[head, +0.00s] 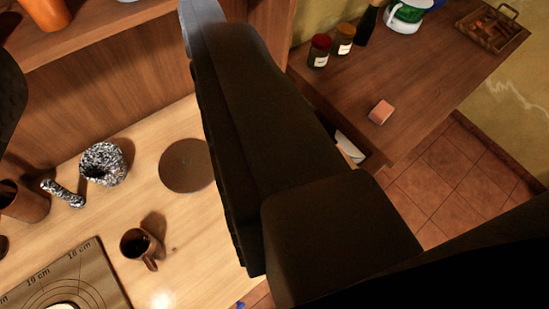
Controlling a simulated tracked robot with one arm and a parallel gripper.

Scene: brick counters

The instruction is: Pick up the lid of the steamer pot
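A white pot with green trim and a dark handle (404,17) stands at the far end of the right-hand counter, cut off by the top edge. It may be the steamer pot; I cannot make out its lid clearly. A large dark part of my own arm crosses the middle of the view, ending in a grey part at the top edge. It is well to the left of the pot in the picture. I cannot make out two fingertips or anything held.
The right counter (440,85) holds two jars (319,50), a dark bottle (367,26), a pinkish block (380,111) and a wooden tray (488,28). The left counter holds a mortar (103,163), a round brown board (187,165) and a cup (138,243). Tiled floor (450,180) lies clear at right.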

